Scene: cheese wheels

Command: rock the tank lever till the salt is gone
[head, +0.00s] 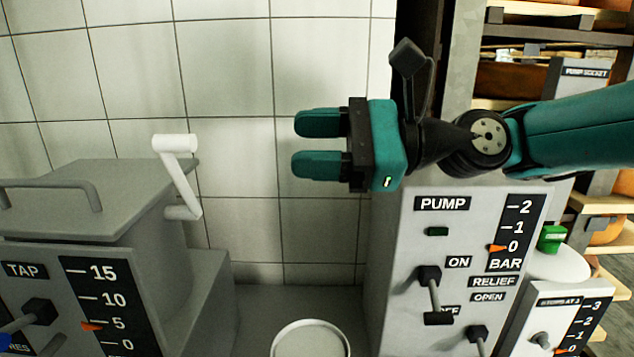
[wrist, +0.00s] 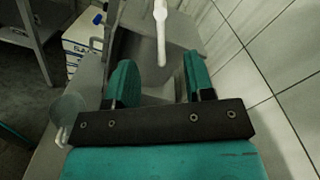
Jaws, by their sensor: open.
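The tank (head: 112,205) is a grey box at the left in the head view, with a handle on its lid. Its white lever (head: 180,170) stands at the tank's right side, with a thick white grip at the top. My gripper (head: 299,144) is open and empty, to the right of the lever and apart from it, its teal fingers pointing left. In the wrist view the lever (wrist: 161,30) shows ahead, beyond and between the fingertips of my gripper (wrist: 160,75). No salt can be made out.
A pump panel (head: 440,260) with switches and a bar gauge stands below my gripper at the right. A tap panel (head: 60,300) fronts the tank. A round white dish (head: 310,340) sits low between them. A tiled wall (head: 230,80) closes the back.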

